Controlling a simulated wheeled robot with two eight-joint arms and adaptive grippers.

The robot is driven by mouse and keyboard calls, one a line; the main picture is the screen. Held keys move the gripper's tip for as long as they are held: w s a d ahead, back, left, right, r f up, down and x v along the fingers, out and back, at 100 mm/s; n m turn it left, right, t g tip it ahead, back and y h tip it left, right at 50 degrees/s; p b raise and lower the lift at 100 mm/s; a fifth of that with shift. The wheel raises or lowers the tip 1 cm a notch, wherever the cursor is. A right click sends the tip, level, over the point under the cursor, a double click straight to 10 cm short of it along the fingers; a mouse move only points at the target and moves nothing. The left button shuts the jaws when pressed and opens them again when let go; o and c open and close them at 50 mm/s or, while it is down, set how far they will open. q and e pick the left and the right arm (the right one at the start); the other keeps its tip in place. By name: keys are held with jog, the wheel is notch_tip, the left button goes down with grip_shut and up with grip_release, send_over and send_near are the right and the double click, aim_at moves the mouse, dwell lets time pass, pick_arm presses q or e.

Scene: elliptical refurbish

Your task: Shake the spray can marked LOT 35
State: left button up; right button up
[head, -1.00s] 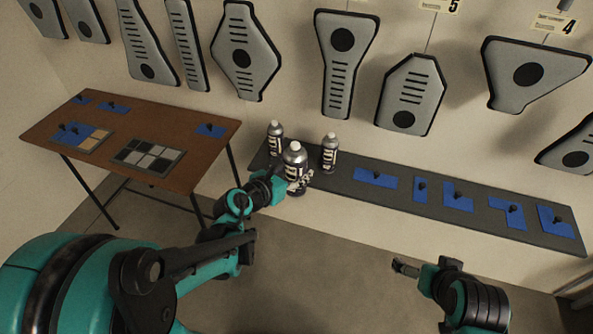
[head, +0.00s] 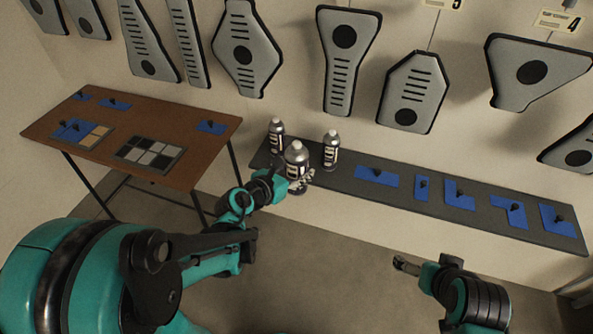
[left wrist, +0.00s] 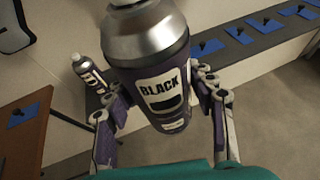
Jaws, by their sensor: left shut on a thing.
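My left gripper (left wrist: 160,118) is shut on a spray can (left wrist: 163,60) with a silver top, a dark purple body and a white label reading BLACK. In the head view this can (head: 297,157) is held upright in front of the dark shelf. Two similar cans stand on the shelf behind it, one at the left (head: 277,138) and one at the right (head: 331,149). No LOT number is readable on any can. My right gripper (head: 406,265) is empty, low at the right; its finger gap is too small to judge.
The dark grey shelf (head: 400,205) runs along the wall and carries several blue pieces with black knobs. A brown table (head: 190,130) at the left holds more blue pieces and a grey tile grid (head: 150,154). Grey panels (head: 410,90) hang on the wall. The floor in front is clear.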

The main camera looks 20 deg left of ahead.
aim_at(294, 154)
pick_arm(q)
jog(key=r, duration=0.7)
jog(key=shift+s+d+r, duration=0.15)
jog(key=shift+s+r, duration=0.05)
jog(key=shift+s, duration=0.2)
jog(key=shift+w+f, duration=0.25)
jog(key=shift+f, duration=1.65)
jog(key=shift+w+f, duration=0.2)
jog(key=shift+f, duration=1.65)
jog(key=shift+s+r, duration=0.25)
jog(key=shift+s, duration=0.1)
jog(key=shift+w+f, duration=0.1)
jog(key=shift+w, duration=0.05)
